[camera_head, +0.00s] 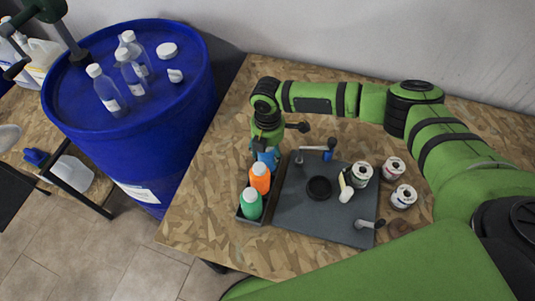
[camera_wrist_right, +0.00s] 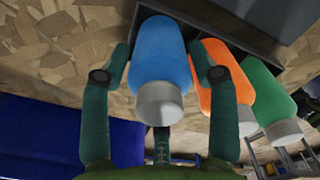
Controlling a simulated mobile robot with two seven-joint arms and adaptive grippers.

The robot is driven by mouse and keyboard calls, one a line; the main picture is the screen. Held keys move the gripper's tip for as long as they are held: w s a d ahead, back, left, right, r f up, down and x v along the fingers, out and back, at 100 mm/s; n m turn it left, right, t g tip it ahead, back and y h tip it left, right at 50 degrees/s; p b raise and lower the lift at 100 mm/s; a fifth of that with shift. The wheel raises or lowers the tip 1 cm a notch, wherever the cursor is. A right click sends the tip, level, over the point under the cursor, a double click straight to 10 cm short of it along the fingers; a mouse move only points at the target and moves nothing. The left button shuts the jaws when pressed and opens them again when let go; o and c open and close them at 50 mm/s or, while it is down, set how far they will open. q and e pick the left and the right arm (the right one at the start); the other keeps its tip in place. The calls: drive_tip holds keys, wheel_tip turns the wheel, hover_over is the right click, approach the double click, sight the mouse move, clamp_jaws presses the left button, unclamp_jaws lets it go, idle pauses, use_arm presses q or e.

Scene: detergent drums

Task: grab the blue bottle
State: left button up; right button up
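The blue bottle (camera_head: 269,157) stands at the far end of a narrow dark tray (camera_head: 265,212), partly hidden by my right gripper (camera_head: 267,146) in the head view. An orange bottle (camera_head: 260,177) and a green bottle (camera_head: 251,204) stand in the same tray. In the right wrist view the blue bottle (camera_wrist_right: 162,62) with its pale cap lies between the two fingers. A small gap shows at the left finger, and the right finger is very close to the bottle. The right gripper looks open around it. My left gripper is not in view.
The orange bottle (camera_wrist_right: 222,75) is close beside the right finger. A dark board (camera_head: 320,212) carries a black ring (camera_head: 319,188) and clamps. Several white cans (camera_head: 403,197) stand right of it. A blue drum (camera_head: 140,110) with clear bottles stands left of the wooden table.

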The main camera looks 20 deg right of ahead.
drive_tip(key=c, duration=0.9)
drive_tip(key=shift+r, duration=0.1)
